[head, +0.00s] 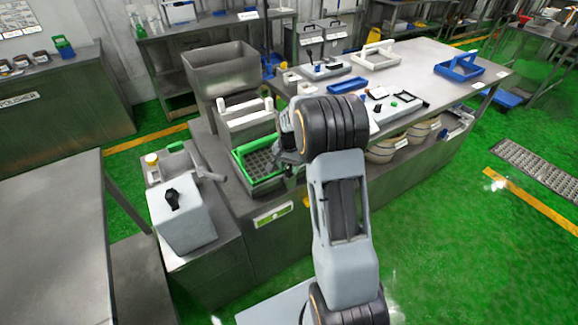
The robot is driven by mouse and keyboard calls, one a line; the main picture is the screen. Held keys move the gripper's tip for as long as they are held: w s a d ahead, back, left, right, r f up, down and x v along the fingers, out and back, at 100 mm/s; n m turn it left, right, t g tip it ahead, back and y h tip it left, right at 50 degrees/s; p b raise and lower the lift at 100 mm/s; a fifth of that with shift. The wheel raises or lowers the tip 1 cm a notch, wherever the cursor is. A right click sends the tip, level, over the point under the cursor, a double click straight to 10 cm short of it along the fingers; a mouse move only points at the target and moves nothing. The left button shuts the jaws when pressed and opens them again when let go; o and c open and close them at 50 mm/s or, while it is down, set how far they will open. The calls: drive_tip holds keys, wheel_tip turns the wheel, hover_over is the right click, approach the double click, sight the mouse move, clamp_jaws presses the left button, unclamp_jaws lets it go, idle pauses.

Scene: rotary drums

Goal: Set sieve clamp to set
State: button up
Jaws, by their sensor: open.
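A green-framed tray with a dark grid (244,172), which looks like the sieve, sits on the steel bench left of my arm. A grey-white housing (246,122) stands right behind it. My gripper (287,157) is over the right side of this tray, pointing down and small in view. It is open, and I see nothing between its fingers. My arm hides part of the tray's right side. I cannot make out which part is the sieve clamp or how it is set.
A grey box with a black knob (172,196) stands on the lower bench at left. A steel hopper (222,72) rises behind the housing. The table (425,62) at right holds blue trays and small tools. Green floor lies open at lower right.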

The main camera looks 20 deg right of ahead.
clamp_jaws()
idle(0.3)
drive_tip(key=shift+n, duration=0.4)
drive_tip(key=n, duration=0.4)
drive_tip(key=shift+n+b, duration=0.4)
drive_tip(key=n, duration=0.4)
drive_tip(key=shift+n, duration=0.7)
unclamp_jaws()
